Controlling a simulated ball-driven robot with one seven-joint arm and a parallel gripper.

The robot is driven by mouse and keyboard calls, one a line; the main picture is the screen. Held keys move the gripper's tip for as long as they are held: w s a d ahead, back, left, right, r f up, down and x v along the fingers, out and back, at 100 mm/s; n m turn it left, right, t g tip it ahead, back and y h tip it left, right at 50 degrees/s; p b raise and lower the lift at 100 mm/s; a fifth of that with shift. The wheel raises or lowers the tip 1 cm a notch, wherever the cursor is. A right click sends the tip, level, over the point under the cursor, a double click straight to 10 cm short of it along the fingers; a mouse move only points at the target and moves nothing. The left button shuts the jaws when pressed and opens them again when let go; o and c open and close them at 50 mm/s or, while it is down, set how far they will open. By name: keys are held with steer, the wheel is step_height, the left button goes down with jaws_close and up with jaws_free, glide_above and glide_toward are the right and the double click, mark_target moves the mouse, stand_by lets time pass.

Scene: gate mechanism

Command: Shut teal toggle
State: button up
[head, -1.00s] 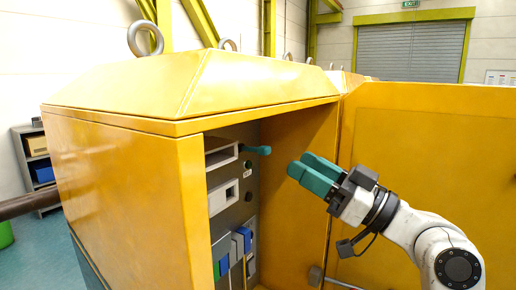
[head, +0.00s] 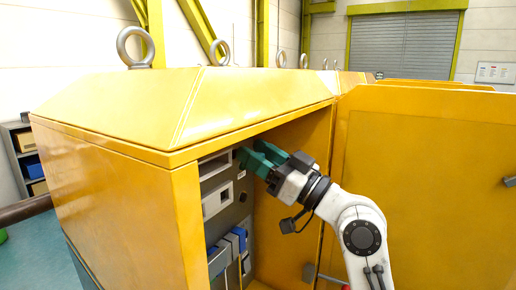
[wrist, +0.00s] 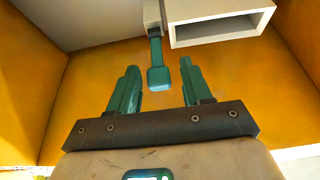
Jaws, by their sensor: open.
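The teal toggle (wrist: 158,76) shows in the wrist view as a short lever with a blocky end, reaching out from a light mount at the top. My gripper (wrist: 158,78) is open, with one green finger on each side of the toggle's end and a gap on both sides. In the head view my gripper (head: 252,155) is inside the cabinet opening, close to the upper part of the panel. The toggle is hard to tell apart from the green fingers there.
The yellow cabinet (head: 110,150) encloses the grey panel (head: 238,205), its roof just above my gripper. The yellow door (head: 430,190) stands open at the right. A white box-shaped housing (wrist: 220,22) sits right beside the toggle. Blue and grey modules (head: 226,248) are lower on the panel.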

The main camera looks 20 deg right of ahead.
steer(key=shift+w, duration=0.1)
steer(key=shift+c, duration=0.3)
jaws_close()
steer(key=r+g+p, duration=0.1)
steer(key=p, duration=0.1)
steer(key=shift+a+r+h+p, duration=0.1)
steer(key=shift+r+h+p, duration=0.2)
steer(key=shift+h+p, duration=0.1)
steer(key=p, duration=0.1)
steer(key=g+h+p, duration=0.1)
steer(key=p, duration=0.1)
steer(key=shift+w+a+r+g, duration=0.2)
steer(key=shift+r+g, duration=0.1)
steer(key=shift+r, duration=0.1)
steer(key=shift+w+g+h+p, duration=0.1)
steer(key=shift+g+h+p, duration=0.3)
steer(key=shift+p, duration=0.3)
steer(key=shift+f, duration=0.15)
steer(key=shift+o, duration=0.3)
jaws_free()
steer(key=b+v, duration=0.3)
steer(key=v, duration=0.7)
steer(key=shift+s+d, duration=0.25)
steer(key=shift+s, duration=0.05)
